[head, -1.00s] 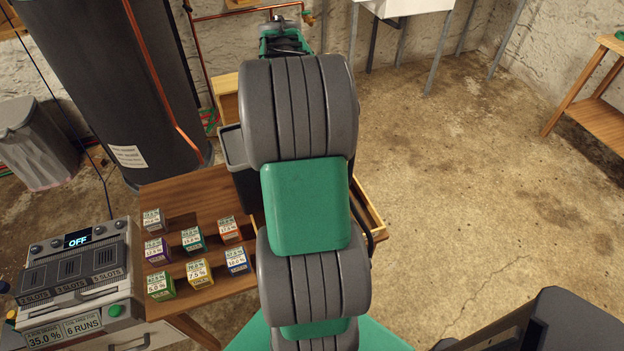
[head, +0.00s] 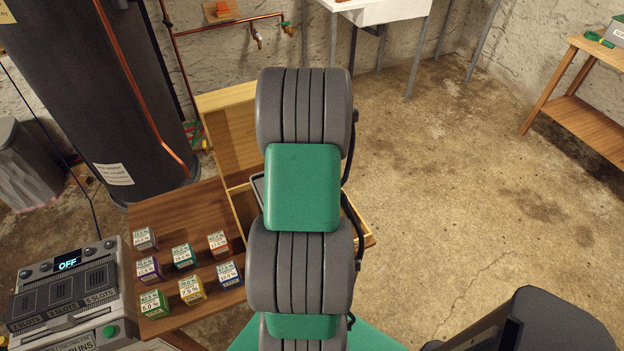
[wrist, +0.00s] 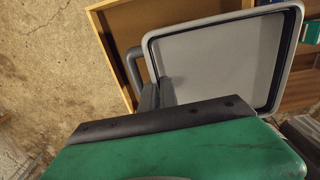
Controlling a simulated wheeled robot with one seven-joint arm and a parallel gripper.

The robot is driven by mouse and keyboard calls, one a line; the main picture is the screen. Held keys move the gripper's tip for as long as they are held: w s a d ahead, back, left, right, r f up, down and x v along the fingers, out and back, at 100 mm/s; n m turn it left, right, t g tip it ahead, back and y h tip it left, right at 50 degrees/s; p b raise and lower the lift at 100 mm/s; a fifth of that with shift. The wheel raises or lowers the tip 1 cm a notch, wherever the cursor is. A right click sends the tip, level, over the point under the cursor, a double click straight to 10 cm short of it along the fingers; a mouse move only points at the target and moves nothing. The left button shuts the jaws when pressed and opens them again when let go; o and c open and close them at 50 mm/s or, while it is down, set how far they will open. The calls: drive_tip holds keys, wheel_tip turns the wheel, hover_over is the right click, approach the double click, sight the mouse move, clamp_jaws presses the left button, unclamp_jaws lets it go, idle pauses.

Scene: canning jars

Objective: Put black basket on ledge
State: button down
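The fingertips are partly hidden by the green gripper body. In the head view my arm hides the gripper. I cannot tell which surface is the ledge.
A wooden box with compartments (head: 226,135) stands behind and under my arm. Several small labelled cubes (head: 183,257) sit on the wooden table (head: 170,210) to the left, near a grey machine (head: 65,290). A dark tank (head: 95,90) stands behind.

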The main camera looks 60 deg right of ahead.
drive_tip(key=shift+f, duration=0.2)
drive_tip(key=c, duration=1.6)
unclamp_jaws()
drive_tip(key=shift+r, duration=0.1)
drive_tip(key=shift+c, duration=0.2)
